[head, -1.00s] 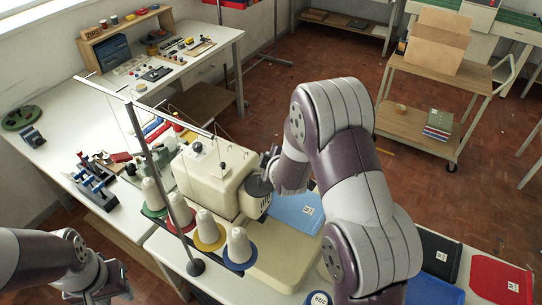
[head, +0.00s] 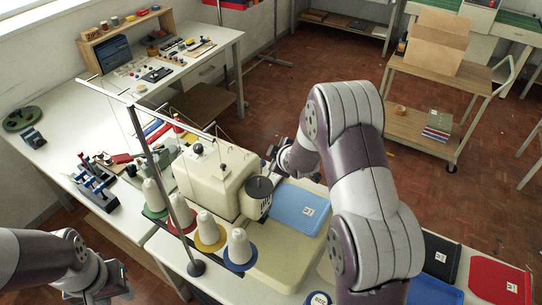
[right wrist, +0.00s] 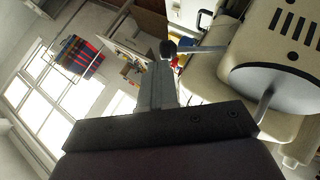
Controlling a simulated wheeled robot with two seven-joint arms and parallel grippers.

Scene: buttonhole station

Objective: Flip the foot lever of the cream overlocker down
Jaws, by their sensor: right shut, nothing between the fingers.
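The cream overlocker (head: 212,180) stands on the table in the middle of the head view, with a grey round end (head: 258,196) facing right. In the right wrist view its slotted cream housing (right wrist: 290,35) fills the upper right. A thin grey rod with a dark knob (right wrist: 168,48), apparently the foot lever, reaches left from beside the machine. My right gripper (right wrist: 160,75) is shut and empty, its tips at or very close to the knob; contact cannot be told. In the head view the right gripper (head: 272,168) is beyond the machine's right end, partly hidden. My left gripper (head: 104,290) is at lower left, its fingers unclear.
Thread cones (head: 239,246) on coloured discs and a thread stand (head: 150,165) stand before the machine. A small clamp-like device (head: 95,182) is on the left table.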

